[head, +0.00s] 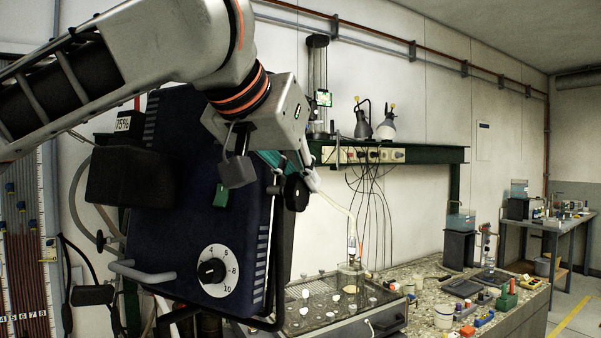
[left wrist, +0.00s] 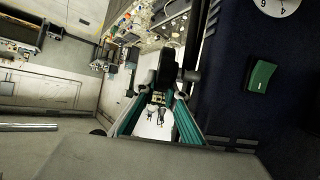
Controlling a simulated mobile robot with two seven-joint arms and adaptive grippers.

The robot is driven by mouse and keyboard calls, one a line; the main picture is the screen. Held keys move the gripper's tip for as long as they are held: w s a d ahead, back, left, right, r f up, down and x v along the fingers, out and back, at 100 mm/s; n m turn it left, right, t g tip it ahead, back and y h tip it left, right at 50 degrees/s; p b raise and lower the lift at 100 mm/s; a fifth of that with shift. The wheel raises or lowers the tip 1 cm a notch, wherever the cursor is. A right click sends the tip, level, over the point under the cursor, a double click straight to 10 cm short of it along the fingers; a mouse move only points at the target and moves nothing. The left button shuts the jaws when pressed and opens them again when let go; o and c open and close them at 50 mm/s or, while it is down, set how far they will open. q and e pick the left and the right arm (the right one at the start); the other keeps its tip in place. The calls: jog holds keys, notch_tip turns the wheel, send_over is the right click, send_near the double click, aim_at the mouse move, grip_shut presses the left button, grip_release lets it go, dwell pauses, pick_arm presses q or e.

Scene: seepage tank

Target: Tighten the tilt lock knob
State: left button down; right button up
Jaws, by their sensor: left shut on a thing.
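The tilt lock knob (head: 297,193) is a black round knob at the right side of a dark blue unit (head: 195,205) with a white numbered dial (head: 217,271). My left gripper (head: 298,174) reaches down from the upper left and is shut on the knob. In the left wrist view, the left gripper (left wrist: 167,92) shows teal fingers closing toward the dark knob (left wrist: 168,68), which they partly hide. The blue unit also shows there on the right (left wrist: 225,75), with a green switch (left wrist: 262,76). My right gripper is not in view.
A grey perforated tray (head: 340,310) stands below and right of the unit, with a beaker (head: 351,281) on it. A stone-topped bench (head: 425,305) holds many small items. A green shelf (head: 400,153) with hanging cables runs along the wall. Air right of the knob looks clear.

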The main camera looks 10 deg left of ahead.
pick_arm(q)
jog(key=shift+g, duration=0.3)
jog(key=c, duration=2.1)
grip_release()
jog(key=v, duration=1.2)
jog(key=shift+s+d, duration=0.1)
